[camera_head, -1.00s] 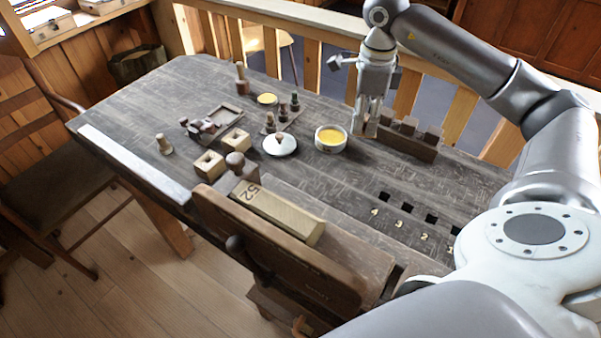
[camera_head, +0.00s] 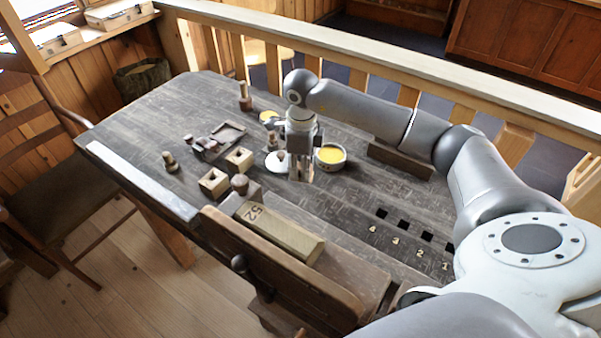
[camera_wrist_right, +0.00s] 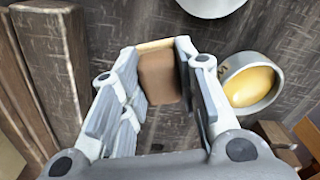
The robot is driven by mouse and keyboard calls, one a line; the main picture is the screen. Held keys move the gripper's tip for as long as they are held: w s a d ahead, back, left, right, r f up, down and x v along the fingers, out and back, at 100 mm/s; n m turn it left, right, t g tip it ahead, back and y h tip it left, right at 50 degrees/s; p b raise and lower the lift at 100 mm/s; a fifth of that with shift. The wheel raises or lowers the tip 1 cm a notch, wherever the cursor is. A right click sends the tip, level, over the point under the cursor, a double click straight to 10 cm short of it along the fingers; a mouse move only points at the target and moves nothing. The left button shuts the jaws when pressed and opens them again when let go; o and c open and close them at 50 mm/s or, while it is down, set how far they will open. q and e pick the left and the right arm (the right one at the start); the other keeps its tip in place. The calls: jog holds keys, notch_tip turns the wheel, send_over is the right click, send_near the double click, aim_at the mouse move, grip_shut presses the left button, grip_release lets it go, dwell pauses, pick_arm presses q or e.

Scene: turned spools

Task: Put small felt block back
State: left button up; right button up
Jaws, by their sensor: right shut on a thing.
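My right gripper (camera_head: 300,175) is over the middle of the bench, pointing down, left of a white bowl with yellow contents (camera_head: 331,156). In the right wrist view my right gripper (camera_wrist_right: 158,72) is shut on a small brown block (camera_wrist_right: 160,78), which looks like the felt block. A pale strip shows along its far edge. In the head view the block is hidden by the gripper or too small to tell. The bowl also shows right of the fingers in the wrist view (camera_wrist_right: 250,86). My left gripper is not in view.
Two holed blocks (camera_head: 213,182) and a small tray (camera_head: 228,133) lie to the left. A vise jaw (camera_head: 285,262) runs along the front. Numbered square holes lie right.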

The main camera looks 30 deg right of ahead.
aim_at(300, 175)
jog(key=shift+a+f+p, duration=0.2)
jog(key=shift+f+p, duration=0.45)
jog(key=shift+f, duration=0.95)
jog(key=shift+d, duration=0.1)
jog(key=shift+f, duration=0.1)
jog(key=o, duration=0.5)
jog(key=shift+f, duration=0.1)
jog(key=o, duration=0.5)
